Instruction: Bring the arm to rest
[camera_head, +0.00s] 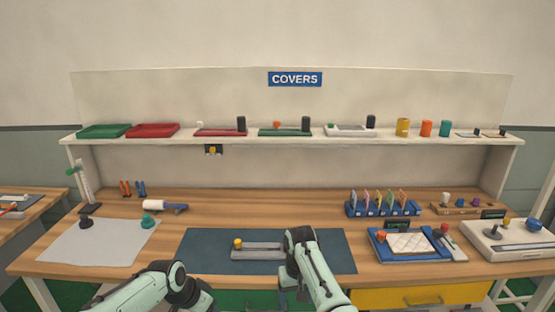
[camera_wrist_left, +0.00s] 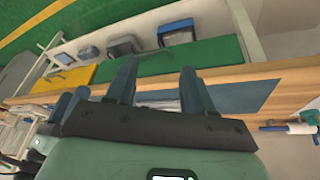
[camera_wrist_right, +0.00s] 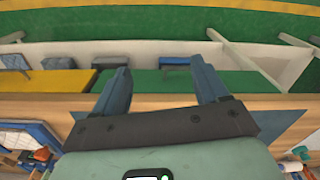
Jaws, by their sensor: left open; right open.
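My right arm reaches in over the front edge of the bench, its elbow raised over the dark mat (camera_head: 205,250). My right gripper (camera_head: 292,294) hangs by the front edge, partly hidden by its own arm. In the right wrist view the gripper (camera_wrist_right: 160,75) has its two fingers wide apart with nothing between them. My left arm lies low at the bottom of the head view, and its gripper is hard to make out there. In the left wrist view my left gripper (camera_wrist_left: 158,70) is open and empty.
A grey tray with a yellow knob (camera_head: 238,243) lies on the mat, close to my right arm. A blue tray with a white quilted pad (camera_head: 410,243) is at right. A grey sheet (camera_head: 95,248) lies at left. A shelf (camera_head: 290,139) with several covers runs behind.

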